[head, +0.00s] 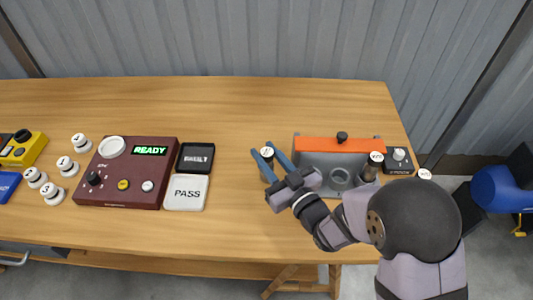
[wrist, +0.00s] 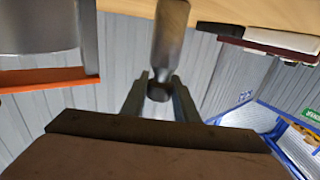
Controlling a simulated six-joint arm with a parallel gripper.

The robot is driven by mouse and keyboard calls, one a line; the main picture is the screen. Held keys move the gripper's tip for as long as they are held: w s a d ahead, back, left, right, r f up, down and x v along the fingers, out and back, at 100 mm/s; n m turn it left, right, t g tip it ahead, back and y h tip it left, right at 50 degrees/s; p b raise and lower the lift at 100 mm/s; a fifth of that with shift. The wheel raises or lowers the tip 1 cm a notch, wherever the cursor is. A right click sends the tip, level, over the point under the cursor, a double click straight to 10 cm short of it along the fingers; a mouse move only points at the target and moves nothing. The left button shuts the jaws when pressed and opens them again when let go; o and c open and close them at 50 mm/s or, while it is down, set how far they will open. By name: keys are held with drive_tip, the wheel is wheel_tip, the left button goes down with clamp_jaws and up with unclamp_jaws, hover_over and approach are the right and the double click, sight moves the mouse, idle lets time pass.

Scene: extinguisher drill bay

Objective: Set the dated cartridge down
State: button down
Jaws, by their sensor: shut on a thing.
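A small dark grey cartridge with a white marked cap (head: 266,152) is between the blue fingers of my gripper (head: 261,149), right of the black and white trays. In the wrist view, my gripper (wrist: 159,80) is shut on this grey cartridge (wrist: 170,35), which appears as a cylinder with a dark end. I cannot tell whether its base touches the table. The cap's marking is too small to read. The white tray marked PASS (head: 187,193) and a black tray (head: 196,158) are empty, left of my gripper.
A maroon tester (head: 128,172) with a green READY display stands left of the trays, beside several white-capped cartridges (head: 66,166). A grey and orange box (head: 335,146) is close right of my gripper, with another capped cartridge (head: 374,165) at its right. The table's back middle is clear.

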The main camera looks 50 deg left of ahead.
drive_tip(key=shift+f+b, duration=0.15)
drive_tip(key=shift+b, duration=0.15)
drive_tip(key=c, duration=1.4)
unclamp_jaws()
drive_tip(key=shift+p, duration=0.3)
drive_tip(key=shift+s+d+b, duration=0.15)
drive_tip(key=shift+s+d, duration=0.25)
drive_tip(key=shift+d, duration=1.6)
drive_tip(key=shift+s+d+b, duration=0.15)
drive_tip(key=shift+s+d, duration=0.25)
drive_tip(key=shift+d, duration=1.55)
drive_tip(key=shift+s+d+b, duration=0.15)
drive_tip(key=shift+s+d, duration=0.25)
drive_tip(key=shift+d, duration=1.6)
drive_tip(key=shift+r, duration=0.2)
